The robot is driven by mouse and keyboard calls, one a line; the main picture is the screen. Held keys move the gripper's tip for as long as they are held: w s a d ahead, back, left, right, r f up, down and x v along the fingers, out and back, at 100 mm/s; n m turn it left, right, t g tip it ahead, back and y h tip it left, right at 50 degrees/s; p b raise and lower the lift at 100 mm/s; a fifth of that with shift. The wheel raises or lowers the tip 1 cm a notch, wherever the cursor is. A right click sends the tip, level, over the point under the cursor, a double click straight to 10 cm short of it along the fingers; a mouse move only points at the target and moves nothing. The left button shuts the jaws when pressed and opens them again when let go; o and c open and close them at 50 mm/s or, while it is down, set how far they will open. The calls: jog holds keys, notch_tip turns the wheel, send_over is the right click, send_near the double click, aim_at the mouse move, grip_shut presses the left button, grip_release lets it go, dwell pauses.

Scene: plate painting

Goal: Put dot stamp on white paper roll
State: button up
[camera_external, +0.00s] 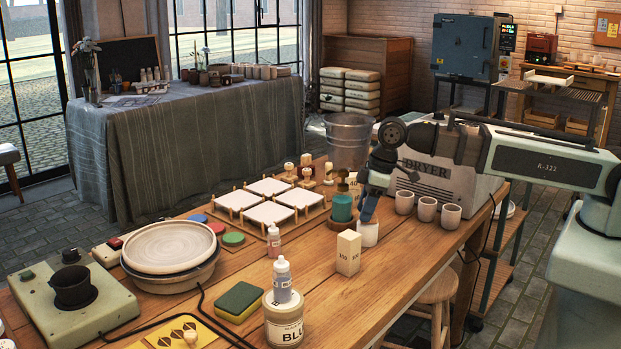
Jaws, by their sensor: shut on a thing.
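My gripper (367,214) is pointed down at the right middle of the table, beside the dryer. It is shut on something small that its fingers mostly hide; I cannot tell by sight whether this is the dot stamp. A short white cylinder (367,235), which looks like the white paper roll, stands on the table directly below the fingertips. From this side I cannot tell whether the fingers or the held thing touch it. Several stamps with pale wooden knobs, one of them near the tiles (289,169), stand behind the tile rack.
White cups (427,209) and the dryer (468,172) are to the right. A pale box (348,254) stands in front. The right front of the table is clear.

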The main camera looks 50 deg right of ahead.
jog(key=shift+f, duration=0.1)
jog(key=o, duration=1.1)
jog(key=shift+c, duration=0.2)
jog(key=v, duration=1.2)
